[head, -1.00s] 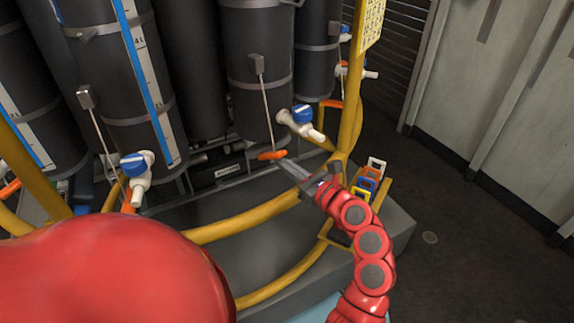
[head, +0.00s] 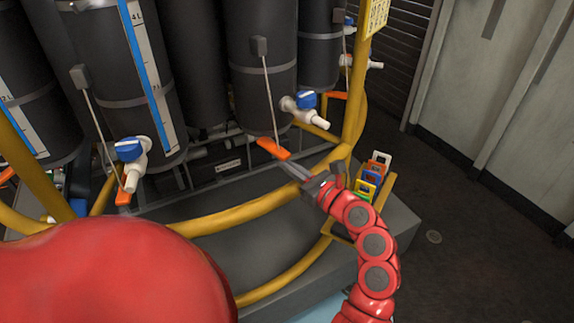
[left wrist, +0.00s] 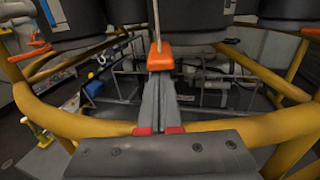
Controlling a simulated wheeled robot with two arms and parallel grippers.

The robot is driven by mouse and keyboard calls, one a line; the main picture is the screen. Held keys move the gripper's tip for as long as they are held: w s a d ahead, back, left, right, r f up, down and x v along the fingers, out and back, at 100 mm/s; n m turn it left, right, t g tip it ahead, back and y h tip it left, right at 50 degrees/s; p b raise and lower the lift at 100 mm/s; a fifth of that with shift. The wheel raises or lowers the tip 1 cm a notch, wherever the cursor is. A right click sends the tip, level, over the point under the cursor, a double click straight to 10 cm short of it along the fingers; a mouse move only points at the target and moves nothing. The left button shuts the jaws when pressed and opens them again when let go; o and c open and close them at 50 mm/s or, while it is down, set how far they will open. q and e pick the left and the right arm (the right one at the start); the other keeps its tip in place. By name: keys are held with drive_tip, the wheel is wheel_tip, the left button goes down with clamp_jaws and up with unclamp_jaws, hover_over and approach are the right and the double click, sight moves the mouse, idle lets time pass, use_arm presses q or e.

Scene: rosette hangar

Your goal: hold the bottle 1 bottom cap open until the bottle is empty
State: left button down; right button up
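Dark cylindrical bottles stand in a yellow frame; no number is readable, so I cannot tell which is bottle 1. The nearest one to my gripper is the right-centre bottle (head: 262,25). A thin cord runs from its grey block (head: 260,46) down to an orange handle (head: 273,149) below its bottom edge. My left gripper (head: 286,163) is shut on this handle, with the fingers together at its near end. The handle (left wrist: 160,60) and the taut-looking cord also show in the left wrist view. The bottom cap and the liquid level are hidden. My right gripper is not in view.
A white valve with blue knob (head: 305,103) sticks out right of the handle. A curved yellow rail (head: 240,216) runs under my fingers. Another bottle has its own orange handle (head: 122,197). Coloured clips (head: 374,172) stand right of my wrist.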

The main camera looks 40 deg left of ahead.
use_arm(q)
drive_tip(key=shift+s+d+f+b, duration=0.1)
drive_tip(key=shift+d+f+b, duration=0.1)
drive_tip(key=shift+d+b, duration=0.85)
drive_tip(key=s+d+b, duration=0.1)
drive_tip(key=d+b, duration=0.1)
drive_tip(key=d, duration=0.6)
drive_tip(key=shift+r, duration=0.15)
